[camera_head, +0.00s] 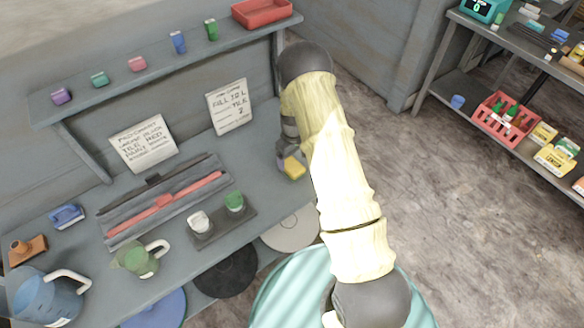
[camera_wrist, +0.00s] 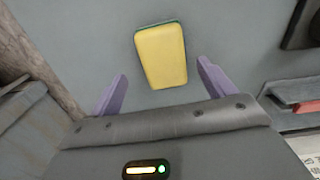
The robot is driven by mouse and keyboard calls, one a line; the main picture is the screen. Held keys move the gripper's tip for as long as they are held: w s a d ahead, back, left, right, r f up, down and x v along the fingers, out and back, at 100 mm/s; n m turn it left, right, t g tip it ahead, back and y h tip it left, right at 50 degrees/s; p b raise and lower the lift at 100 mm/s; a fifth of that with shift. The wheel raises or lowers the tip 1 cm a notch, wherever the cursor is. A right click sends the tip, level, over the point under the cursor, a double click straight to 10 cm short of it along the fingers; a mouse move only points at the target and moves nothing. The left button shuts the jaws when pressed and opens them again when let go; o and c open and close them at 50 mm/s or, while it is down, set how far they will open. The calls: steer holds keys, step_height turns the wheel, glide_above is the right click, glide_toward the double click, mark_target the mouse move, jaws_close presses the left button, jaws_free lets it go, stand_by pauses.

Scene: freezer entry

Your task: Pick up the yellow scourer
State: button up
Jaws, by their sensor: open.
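The yellow scourer (camera_wrist: 162,58) is a yellow block with a thin green layer along its far edge. It lies on the grey bench top, ahead of and between the fingers in the wrist view. In the head view the scourer (camera_head: 294,167) shows near the bench's right end, partly hidden by my arm. My gripper (camera_wrist: 164,82) has its two purple fingers spread, one to each side of the scourer's near end, with gaps on both sides. The gripper is open and empty. In the head view my arm hides most of it.
On the bench (camera_head: 262,150), a grey tray (camera_head: 112,222) with a red tool (camera_head: 165,202), small cups, a green jug (camera_head: 138,260) and a blue watering can (camera_head: 45,300) stand to the left. A shelf (camera_head: 150,72) with small blocks and a red tray (camera_head: 262,12) runs above.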

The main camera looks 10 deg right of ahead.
mark_target(292, 165)
steer(key=shift+s+a+f+p, duration=0.1)
steer(key=shift+f+p, duration=0.45)
steer(key=shift+f, duration=0.65)
steer(key=shift+s+a+f+p, duration=0.1)
steer(key=shift+f+p, duration=0.45)
steer(key=shift+f, duration=0.6)
steer(key=c, duration=1.1)
